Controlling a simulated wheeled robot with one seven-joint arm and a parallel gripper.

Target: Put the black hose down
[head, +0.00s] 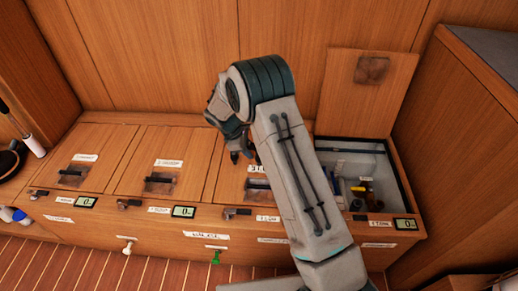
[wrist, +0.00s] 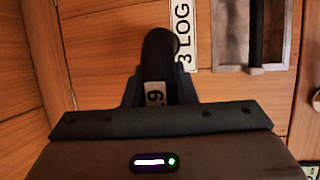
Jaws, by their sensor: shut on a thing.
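The black hose (wrist: 160,60) shows in the wrist view as a short, dark, rounded length standing up between the fingers. A white tag (wrist: 155,94) marked with a 9 is at its lower part. My gripper (wrist: 160,92) is shut on it. In the head view my gripper (head: 240,155) points down over the third lidded compartment (head: 232,165), and the hose cannot be made out there. Its lower end is hidden. I cannot tell whether it touches the lid.
Two shut lids (head: 72,150) (head: 160,150) lie to the left. At the right, an open compartment (head: 385,185) holds several small items, with its lid (head: 365,95) raised behind. A tall cabinet (head: 465,130) bounds the right side. A dark round object (head: 10,160) is at the left edge.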

